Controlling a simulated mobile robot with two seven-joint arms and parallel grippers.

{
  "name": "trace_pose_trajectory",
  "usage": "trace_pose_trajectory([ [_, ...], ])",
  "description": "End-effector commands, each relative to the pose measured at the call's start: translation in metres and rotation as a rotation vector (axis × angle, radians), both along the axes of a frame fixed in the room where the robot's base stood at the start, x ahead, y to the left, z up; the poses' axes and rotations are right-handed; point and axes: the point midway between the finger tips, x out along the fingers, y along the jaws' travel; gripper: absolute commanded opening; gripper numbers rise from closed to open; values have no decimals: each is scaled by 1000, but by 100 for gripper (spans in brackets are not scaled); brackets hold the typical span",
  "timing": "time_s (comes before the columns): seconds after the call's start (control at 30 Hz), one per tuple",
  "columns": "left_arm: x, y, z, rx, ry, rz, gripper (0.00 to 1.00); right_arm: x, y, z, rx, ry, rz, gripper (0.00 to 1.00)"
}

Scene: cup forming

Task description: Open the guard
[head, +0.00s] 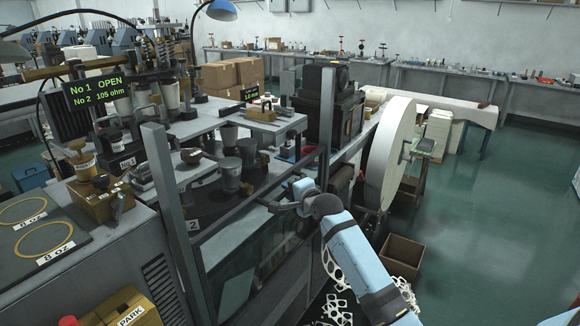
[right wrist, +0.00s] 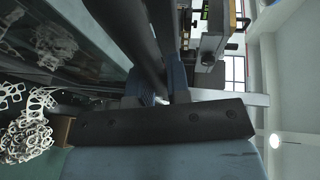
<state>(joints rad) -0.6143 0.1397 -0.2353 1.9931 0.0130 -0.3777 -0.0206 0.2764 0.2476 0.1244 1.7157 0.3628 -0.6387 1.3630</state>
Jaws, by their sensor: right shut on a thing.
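The guard (head: 240,215) is a dark top rail with a see-through panel below it, on the front of the forming machine between two grey upright posts. The rail slopes from lower left to upper right in the head view. My right gripper (head: 290,203) is at the right part of the rail, with the pale blue arm coming from the lower right. In the right wrist view the fingers (right wrist: 160,88) are shut on the guard's dark bar (right wrist: 142,45). The exact contact is partly hidden by the gripper body. My left gripper is not in view.
A display (head: 98,90) reads "No 1 OPEN" and "No 2 105 ohm". A large pale paper roll (head: 390,153) stands right of the machine. Green floor is free at right.

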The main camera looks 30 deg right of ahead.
Motion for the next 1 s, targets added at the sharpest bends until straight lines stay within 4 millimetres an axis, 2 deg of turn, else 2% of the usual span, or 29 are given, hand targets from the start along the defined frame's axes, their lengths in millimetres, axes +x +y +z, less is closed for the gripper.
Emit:
trace_pose_trajectory([
  [0.03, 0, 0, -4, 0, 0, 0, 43, 0, 1, -17, 4, 6, 1, 0],
  [0.1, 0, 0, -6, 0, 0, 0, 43, 0, 1, -29, 3, 5, 1, 0],
  [0.3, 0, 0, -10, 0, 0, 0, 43, 0, 1, -52, 1, 3, 1, 0],
  [0.5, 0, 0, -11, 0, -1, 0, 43, 0, 1, -59, 0, 3, 1, 0],
  [0.8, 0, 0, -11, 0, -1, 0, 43, 0, 0, -59, 0, 2, 1, 0],
  [0.83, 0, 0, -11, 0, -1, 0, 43, 0, 0, -59, 0, 2, 1, 21],
  [0.9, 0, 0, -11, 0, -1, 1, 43, 0, 0, -59, 0, 2, 1, 38],
  [0.93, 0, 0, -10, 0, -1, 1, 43, 0, 0, -59, 0, 1, 1, 41],
  [1.0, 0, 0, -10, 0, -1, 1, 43, 0, 0, -58, 0, 1, 1, 41],
])
